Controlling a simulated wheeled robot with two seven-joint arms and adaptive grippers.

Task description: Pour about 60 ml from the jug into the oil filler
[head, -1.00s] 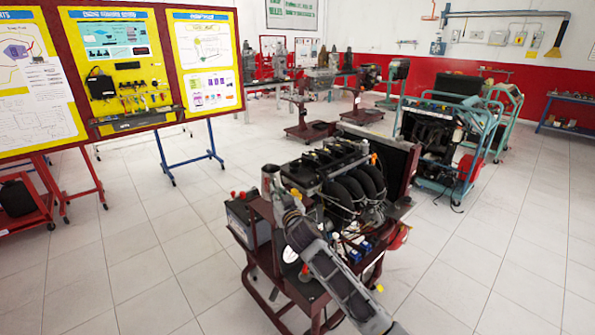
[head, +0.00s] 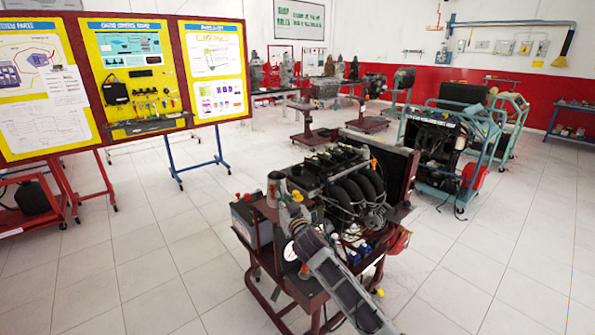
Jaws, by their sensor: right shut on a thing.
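My right arm reaches in from the bottom right, and my right gripper (head: 284,207) is at the left front edge of the engine trainer (head: 352,187). It is shut on a small grey jug (head: 275,187), which looks about upright beside the engine's left end. The jug's contents and spout are too small to make out. I cannot pick out the oil filler for certain; a small yellow part (head: 297,196) shows just right of the jug. My left gripper is not in view.
A battery (head: 248,218) sits on the trainer's left side, close to the gripper. A white gauge (head: 290,251) is below it. Display boards (head: 128,75) stand at the left, and another engine stand (head: 438,155) is at the right. The tiled floor around the trainer is clear.

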